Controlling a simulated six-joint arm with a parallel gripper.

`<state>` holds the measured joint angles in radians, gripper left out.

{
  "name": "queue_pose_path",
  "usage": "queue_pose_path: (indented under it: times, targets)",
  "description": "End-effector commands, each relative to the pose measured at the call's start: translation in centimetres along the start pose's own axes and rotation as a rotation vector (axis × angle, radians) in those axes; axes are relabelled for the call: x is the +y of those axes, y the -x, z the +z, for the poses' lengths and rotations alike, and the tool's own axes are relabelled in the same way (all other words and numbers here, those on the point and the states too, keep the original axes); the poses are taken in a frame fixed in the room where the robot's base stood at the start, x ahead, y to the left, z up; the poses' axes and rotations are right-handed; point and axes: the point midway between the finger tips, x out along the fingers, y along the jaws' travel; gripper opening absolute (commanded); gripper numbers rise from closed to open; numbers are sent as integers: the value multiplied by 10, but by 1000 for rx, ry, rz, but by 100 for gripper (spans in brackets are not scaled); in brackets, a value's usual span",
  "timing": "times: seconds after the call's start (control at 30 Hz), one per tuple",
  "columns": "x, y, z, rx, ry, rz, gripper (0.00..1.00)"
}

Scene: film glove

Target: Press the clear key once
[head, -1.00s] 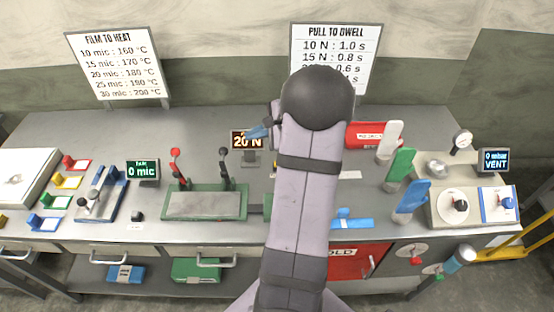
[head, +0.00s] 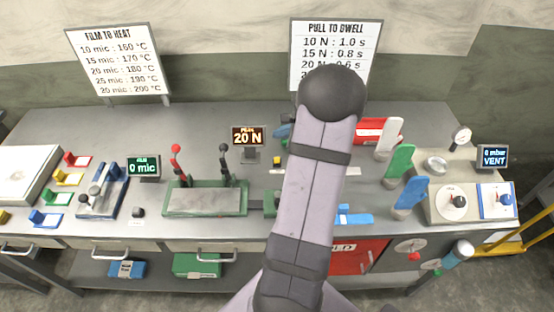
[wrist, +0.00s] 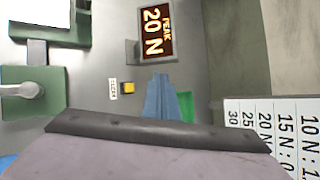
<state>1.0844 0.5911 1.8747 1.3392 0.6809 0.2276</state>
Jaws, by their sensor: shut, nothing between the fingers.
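The clear key is a small yellow button (wrist: 128,87) on the grey bench, beside a small white label (wrist: 113,88) that appears to read CLEAR. In the head view the yellow key (head: 277,161) shows just left of my arm. A display (wrist: 157,32) reading PEAK 20 N stands near it; the head view shows it too (head: 248,137). My gripper (wrist: 160,84) is shut and empty, its blue fingers to the right of the key in the wrist view, apart from it in the picture. In the head view my arm hides most of the gripper (head: 283,131); height above the bench is unclear.
A green-based device with red and black levers (head: 206,200) stands left of the key. Two chart signs (head: 335,55) stand behind.

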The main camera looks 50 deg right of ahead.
Motion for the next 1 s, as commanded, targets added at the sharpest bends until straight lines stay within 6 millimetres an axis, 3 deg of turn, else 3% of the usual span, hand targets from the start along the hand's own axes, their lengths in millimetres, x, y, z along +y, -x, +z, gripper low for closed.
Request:
queue_pose_path:
  times: [0.7, 1.0]
  targets:
    - [37, -50, -36, 0, 0, 1, 0]
    - [44, -61, -44, 0, 1, 1, 0]
